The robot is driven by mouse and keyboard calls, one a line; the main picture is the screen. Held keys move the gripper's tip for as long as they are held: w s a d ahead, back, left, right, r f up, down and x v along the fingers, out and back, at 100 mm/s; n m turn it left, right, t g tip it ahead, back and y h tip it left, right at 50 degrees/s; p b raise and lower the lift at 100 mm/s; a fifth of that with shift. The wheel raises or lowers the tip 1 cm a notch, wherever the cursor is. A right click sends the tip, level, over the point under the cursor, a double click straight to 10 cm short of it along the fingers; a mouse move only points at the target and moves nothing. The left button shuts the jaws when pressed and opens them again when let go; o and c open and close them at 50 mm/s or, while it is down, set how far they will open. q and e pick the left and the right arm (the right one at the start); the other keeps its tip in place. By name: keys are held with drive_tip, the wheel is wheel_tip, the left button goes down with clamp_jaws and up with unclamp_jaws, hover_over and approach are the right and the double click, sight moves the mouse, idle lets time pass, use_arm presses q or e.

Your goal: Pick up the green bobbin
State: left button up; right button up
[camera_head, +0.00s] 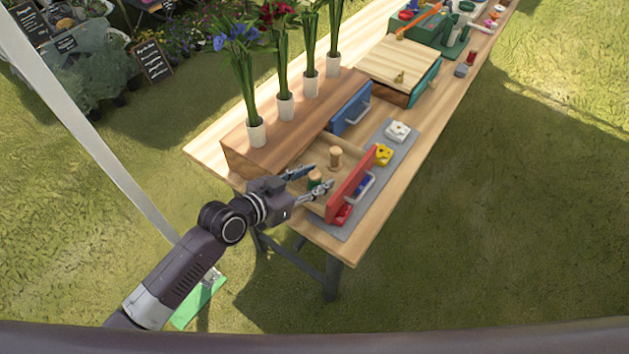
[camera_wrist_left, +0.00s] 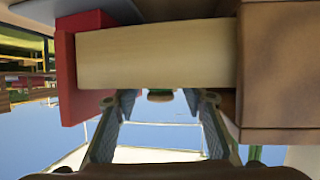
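The green bobbin (camera_head: 314,180), with a pale wooden top, stands upright in the open red-fronted drawer (camera_head: 352,184) of the wooden cabinet. My left gripper (camera_head: 322,177) is open, with one finger on each side of the bobbin. I cannot tell whether either finger touches it. In the left wrist view the open left gripper (camera_wrist_left: 158,106) spreads below the pale drawer side, and a small end of a bobbin shows between the fingertips. My right gripper is not in view.
A second, wooden-looking bobbin (camera_head: 335,158) stands deeper in the drawer. White vases (camera_head: 256,135) with flowers stand on the cabinet. A grey mat (camera_head: 405,144) holds white, yellow and red pieces. The grass right of the table is clear.

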use_arm(q)
drive_tip(key=c, duration=0.9)
drive_tip(key=shift+r, duration=0.1)
